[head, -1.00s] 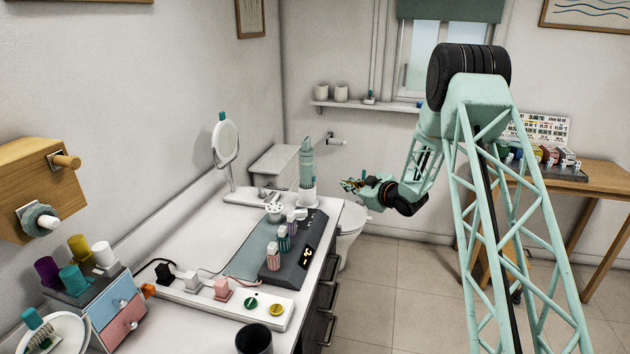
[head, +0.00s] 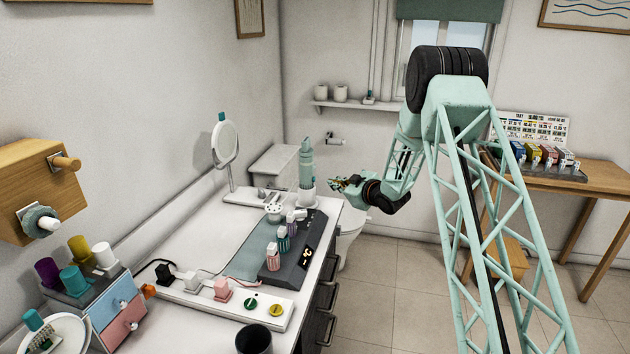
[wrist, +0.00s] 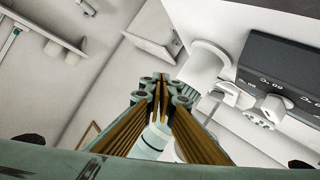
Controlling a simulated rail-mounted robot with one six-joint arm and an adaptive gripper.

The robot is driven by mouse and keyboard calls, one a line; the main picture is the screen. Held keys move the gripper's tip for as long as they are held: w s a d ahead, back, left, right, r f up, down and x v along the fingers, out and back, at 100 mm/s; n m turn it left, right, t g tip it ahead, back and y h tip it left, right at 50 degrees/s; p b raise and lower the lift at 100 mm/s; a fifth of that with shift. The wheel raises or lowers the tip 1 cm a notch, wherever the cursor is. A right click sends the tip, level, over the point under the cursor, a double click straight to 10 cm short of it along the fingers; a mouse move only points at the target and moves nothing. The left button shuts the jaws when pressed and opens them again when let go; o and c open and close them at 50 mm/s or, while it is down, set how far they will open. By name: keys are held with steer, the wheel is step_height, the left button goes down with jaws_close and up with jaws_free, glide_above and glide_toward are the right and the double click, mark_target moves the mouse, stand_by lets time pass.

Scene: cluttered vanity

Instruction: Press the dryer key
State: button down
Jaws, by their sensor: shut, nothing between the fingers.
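My gripper (head: 337,184) is shut and empty, in the air to the right of the counter's back end in the head view. In the wrist view its fingers (wrist: 160,88) meet at the tips. A white power strip (head: 200,297) lies on the counter and has a round green key (head: 252,303) and a round yellow key (head: 276,310) at its right end. I cannot tell which one is the dryer key. My gripper is well apart from both. A teal appliance (head: 306,165) stands upright in a white holder (head: 306,193), just left of my gripper.
A dark panel (head: 298,250) with several small bottles lies near the counter's front edge. Black, white and pink plugs (head: 221,290) sit in the strip. A dark cup (head: 254,341) stands at the near edge. A round mirror (head: 225,143) stands at the back.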

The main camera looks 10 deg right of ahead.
steer(key=shift+w+a+b, duration=0.2)
steer(key=shift+w+a, duration=0.15)
steer(key=shift+a, duration=0.45)
steer(key=shift+w+a+b, duration=0.2)
steer(key=shift+w+a, duration=0.15)
steer(key=shift+a, duration=0.45)
steer(key=shift+w+a+b, duration=0.2)
steer(key=shift+a+b, duration=0.15)
steer(key=shift+a, duration=0.2)
steer(key=shift+w+a+b, duration=0.2)
steer(key=shift+a+b, duration=0.1)
steer(key=shift+a, duration=0.2)
stand_by(2.5)
steer(key=shift+s+d, duration=0.1)
steer(key=shift+d, duration=0.1)
steer(key=shift+s+d, duration=0.3)
steer(key=shift+d, duration=0.5)
steer(key=shift+d, duration=0.1)
steer(key=shift+s+d+b, duration=0.15)
steer(key=shift+s+d, duration=0.15)
steer(key=shift+d, duration=0.45)
steer(key=shift+s+d+b, duration=0.15)
steer(key=shift+s+d, duration=0.2)
steer(key=shift+d, duration=0.4)
steer(key=shift+s+d+b, duration=0.15)
steer(key=shift+s+d, duration=0.15)
steer(key=shift+d, duration=0.45)
